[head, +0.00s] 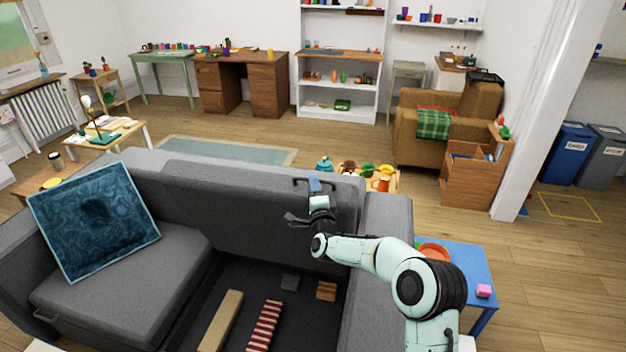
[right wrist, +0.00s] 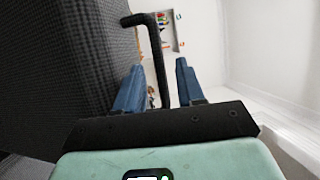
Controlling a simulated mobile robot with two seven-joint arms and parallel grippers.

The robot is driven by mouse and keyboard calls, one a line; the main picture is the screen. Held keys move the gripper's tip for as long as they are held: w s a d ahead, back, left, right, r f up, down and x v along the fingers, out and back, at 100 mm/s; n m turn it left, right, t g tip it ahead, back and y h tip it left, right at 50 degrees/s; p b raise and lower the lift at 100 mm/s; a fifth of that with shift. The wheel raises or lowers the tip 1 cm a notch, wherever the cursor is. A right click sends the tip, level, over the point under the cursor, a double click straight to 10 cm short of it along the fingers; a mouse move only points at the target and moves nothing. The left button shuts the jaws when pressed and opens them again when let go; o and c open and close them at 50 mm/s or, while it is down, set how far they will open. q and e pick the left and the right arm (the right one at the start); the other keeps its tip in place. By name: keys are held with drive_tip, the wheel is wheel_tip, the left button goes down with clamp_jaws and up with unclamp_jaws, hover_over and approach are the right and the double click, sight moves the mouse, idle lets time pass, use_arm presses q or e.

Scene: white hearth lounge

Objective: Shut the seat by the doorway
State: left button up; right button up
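The grey sofa's right seat (head: 235,198) stands tilted up against the back, and the storage box (head: 255,295) beneath it is open. A black bar handle (head: 297,181) is at the raised seat's upper edge. My right gripper (head: 315,184) is at this handle. In the right wrist view the black handle (right wrist: 154,50) passes between the blue fingers of the gripper (right wrist: 158,85), with gaps on both sides. The gripper is open. The left gripper is not in view.
The box holds a beige block (head: 220,320), a red-striped item (head: 264,326) and small blocks. The left seat (head: 130,275) lies flat under a blue cushion (head: 95,220). A blue table (head: 465,265) stands right of the sofa. The doorway post (head: 535,130) is further right.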

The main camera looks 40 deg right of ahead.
drive_tip(key=shift+x, duration=1.05)
clamp_jaws()
drive_tip(key=shift+a+f, duration=0.1)
drive_tip(key=shift+f, duration=0.05)
